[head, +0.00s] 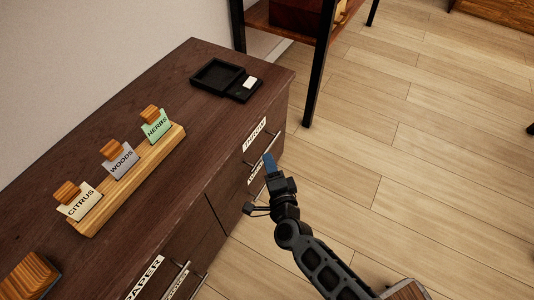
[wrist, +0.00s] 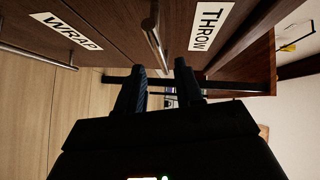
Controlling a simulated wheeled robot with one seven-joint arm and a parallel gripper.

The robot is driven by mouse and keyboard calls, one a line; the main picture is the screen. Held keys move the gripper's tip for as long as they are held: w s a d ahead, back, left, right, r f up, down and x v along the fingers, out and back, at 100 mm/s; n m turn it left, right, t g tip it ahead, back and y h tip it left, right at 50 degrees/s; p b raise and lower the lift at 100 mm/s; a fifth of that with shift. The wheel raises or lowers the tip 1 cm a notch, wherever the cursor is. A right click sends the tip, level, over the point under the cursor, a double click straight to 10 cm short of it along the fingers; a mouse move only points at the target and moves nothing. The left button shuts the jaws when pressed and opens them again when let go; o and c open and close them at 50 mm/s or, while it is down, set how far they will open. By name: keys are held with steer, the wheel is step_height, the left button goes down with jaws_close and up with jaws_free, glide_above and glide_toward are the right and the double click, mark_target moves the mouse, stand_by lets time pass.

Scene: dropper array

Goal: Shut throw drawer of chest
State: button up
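The dark wood chest (head: 190,92) fills the left of the head view. Its throw drawer, with a white THROW label (head: 255,133), is at the far end of the front. In the wrist view the THROW label (wrist: 210,27) is at upper right, beside the drawer's bar handle (wrist: 155,40). I cannot tell how far the drawer stands out. My gripper (head: 268,160) is in front of this drawer, partly hiding the front below. In the wrist view my gripper (wrist: 160,68) is open, with a gap between its dark fingers. The handle's end shows between the fingertips; contact is unclear.
The drawer labelled WRAP (wrist: 66,30) is below, with its own handle (wrist: 38,56). A PAPER label (head: 145,277) marks a nearer drawer. A black tray (head: 217,74) and a card rack (head: 135,180) stand on the chest. Wooden floor (head: 420,140) is clear to the right.

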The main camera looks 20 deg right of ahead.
steer(key=shift+v, duration=1.25)
steer(key=shift+s, duration=0.1)
steer(key=s+d+r+n+y, duration=0.1)
steer(key=s+r+n, duration=0.45)
steer(key=s, duration=0.45)
steer(key=s+d+r+n+y, duration=0.1)
steer(key=s+r+n, duration=0.4)
steer(key=s, duration=0.6)
steer(key=s+d+r+n, duration=0.1)
steer(key=s+r+n, duration=0.3)
steer(key=s+r, duration=0.45)
steer(key=s+r+n+p, duration=0.2)
steer(key=s+r+p, duration=0.1)
steer(key=r+p, duration=0.9)
steer(key=s+r+n+g+p, duration=0.1)
steer(key=s+r+p, duration=0.1)
steer(key=r+p, duration=1.1)
step_height(320, 180, up, 7)
steer(key=shift+s+d+f+n+y, duration=0.1)
steer(key=shift+s+d+n+y, duration=0.25)
steer(key=shift+s+d, duration=0.1)
